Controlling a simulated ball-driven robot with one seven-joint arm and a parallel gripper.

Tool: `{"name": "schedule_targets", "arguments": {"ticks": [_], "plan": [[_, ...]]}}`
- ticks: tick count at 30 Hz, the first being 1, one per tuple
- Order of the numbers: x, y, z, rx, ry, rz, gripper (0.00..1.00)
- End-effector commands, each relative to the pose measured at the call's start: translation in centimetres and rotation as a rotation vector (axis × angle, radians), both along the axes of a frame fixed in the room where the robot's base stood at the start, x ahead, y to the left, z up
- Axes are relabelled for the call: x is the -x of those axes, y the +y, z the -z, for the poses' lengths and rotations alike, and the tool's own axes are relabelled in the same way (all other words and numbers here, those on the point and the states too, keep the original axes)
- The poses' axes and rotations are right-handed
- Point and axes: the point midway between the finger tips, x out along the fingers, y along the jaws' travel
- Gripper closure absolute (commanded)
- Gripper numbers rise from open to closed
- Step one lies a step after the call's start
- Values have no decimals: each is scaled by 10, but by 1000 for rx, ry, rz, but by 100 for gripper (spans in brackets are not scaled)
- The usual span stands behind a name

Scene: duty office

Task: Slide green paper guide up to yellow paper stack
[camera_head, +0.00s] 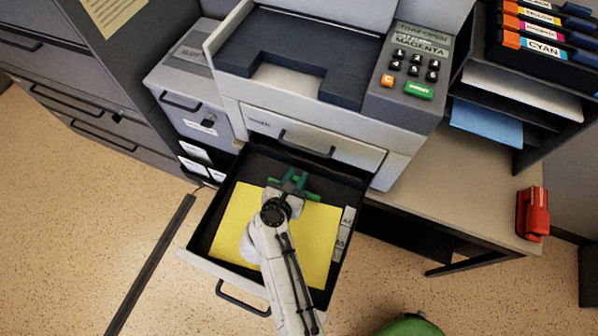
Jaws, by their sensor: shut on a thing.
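The paper drawer (190,258) of the printer is pulled out. A yellow paper stack (318,243) lies flat in it, partly hidden under my arm. The green paper guide (309,194) stands across the drawer at the far edge of the stack, towards the printer. My gripper (291,184) is at the guide's middle and shut on it, covering part of it. Whether the guide touches the stack's edge cannot be told, as my wrist hides the middle of that line.
The printer (400,160) stands behind the drawer, with paper-size labels (344,228) on the drawer's right side. A table (470,190) with a red stapler-like object (532,213) is at right. A grey cabinet (70,70) is at left.

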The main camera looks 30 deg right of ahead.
Motion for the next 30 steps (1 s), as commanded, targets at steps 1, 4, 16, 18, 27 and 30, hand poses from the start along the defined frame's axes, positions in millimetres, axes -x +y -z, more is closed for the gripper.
{"name": "schedule_targets", "arguments": {"ticks": [1, 4, 16, 18, 27, 30], "plan": [[5, 10, 4, -4, -2, -3, 100], [12, 20, 3, -3, -2, -3, 100], [17, 25, 0, -1, 0, -2, 100], [17, 25, 0, -1, 0, -2, 68], [17, 24, 0, 0, -1, -2, 53], [17, 25, 0, 0, -1, -2, 53]]}}
